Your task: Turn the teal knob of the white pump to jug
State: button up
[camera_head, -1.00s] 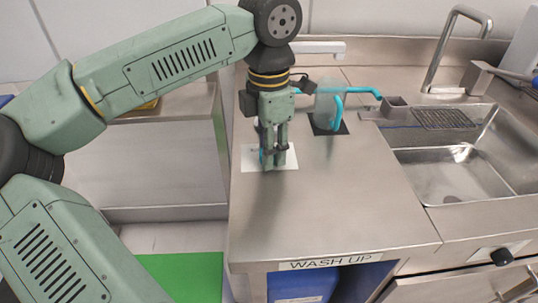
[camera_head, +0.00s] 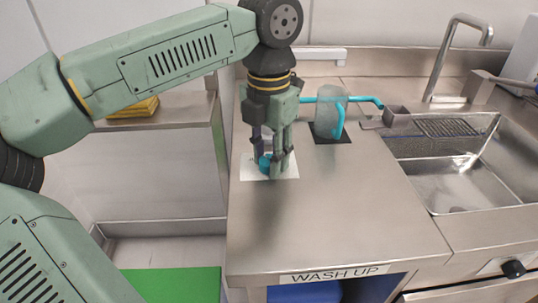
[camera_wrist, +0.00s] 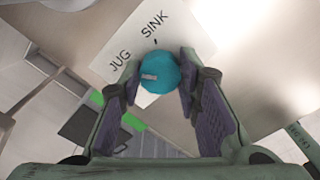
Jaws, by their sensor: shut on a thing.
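The teal knob (camera_head: 265,163) sits on a white plate (camera_head: 287,171) on the steel counter. In the wrist view the round teal knob (camera_wrist: 160,68) has a short pale mark on the side nearer the word JUG. The plate (camera_wrist: 138,32) carries the words JUG and SINK with a small dark tick between them. My gripper (camera_head: 270,160) points down over the plate, shut on the knob, with a finger (camera_wrist: 187,75) on either side of it. The white pump body is not clearly seen behind my wrist.
A clear jug (camera_head: 328,112) with a teal handle stands on a black mat (camera_head: 332,138) behind and right of my gripper. A teal pipe (camera_head: 368,98) extends toward the sink (camera_head: 460,182) at right. The front counter (camera_head: 320,225) is clear.

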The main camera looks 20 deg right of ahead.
jog(key=o, duration=1.1)
jog(key=shift+o, duration=0.2)
notch_tip(320, 180, up, 12)
